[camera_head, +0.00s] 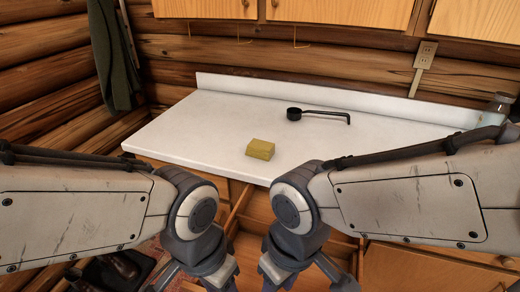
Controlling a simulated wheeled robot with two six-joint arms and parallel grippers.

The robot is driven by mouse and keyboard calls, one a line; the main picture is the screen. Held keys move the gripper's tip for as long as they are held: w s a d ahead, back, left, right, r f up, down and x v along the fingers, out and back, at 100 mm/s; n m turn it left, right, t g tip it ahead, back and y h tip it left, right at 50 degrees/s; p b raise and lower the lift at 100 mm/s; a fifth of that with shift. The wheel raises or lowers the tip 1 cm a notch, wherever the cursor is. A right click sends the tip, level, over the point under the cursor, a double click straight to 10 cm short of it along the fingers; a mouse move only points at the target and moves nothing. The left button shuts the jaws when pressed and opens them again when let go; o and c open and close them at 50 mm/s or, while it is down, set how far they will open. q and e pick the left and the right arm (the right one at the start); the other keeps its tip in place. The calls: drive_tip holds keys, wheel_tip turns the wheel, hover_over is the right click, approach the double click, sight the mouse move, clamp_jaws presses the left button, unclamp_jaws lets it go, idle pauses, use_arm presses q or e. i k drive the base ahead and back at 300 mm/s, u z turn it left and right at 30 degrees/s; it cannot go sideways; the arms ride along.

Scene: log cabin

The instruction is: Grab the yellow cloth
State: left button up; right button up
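The yellow cloth (260,149) looks like a small folded block. It lies on the white countertop (200,130), close to its front edge. My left gripper (192,283) and my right gripper (308,284) are low at the bottom edge of the head view, in front of the counter and below its top. Both are apart from the cloth. Their fingertips are cut off by the frame, so their opening does not show fully.
A black ladle-like utensil (318,115) lies on the counter behind the cloth. A glass jar (497,108) stands at the right end. An open wooden drawer (258,232) juts out below the counter. A dark green cloth (113,55) hangs on the log wall. The counter's left part is clear.

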sight(260, 150)
drive_tip(key=k, duration=1.25)
drive_tip(key=u, duration=0.8)
drive_tip(key=i, duration=0.6)
drive_tip(key=u, duration=0.7)
drive_tip(key=i, duration=0.7)
drive_tip(key=z, duration=0.6)
drive_tip(key=i, duration=0.6)
drive_tip(key=z, duration=0.6)
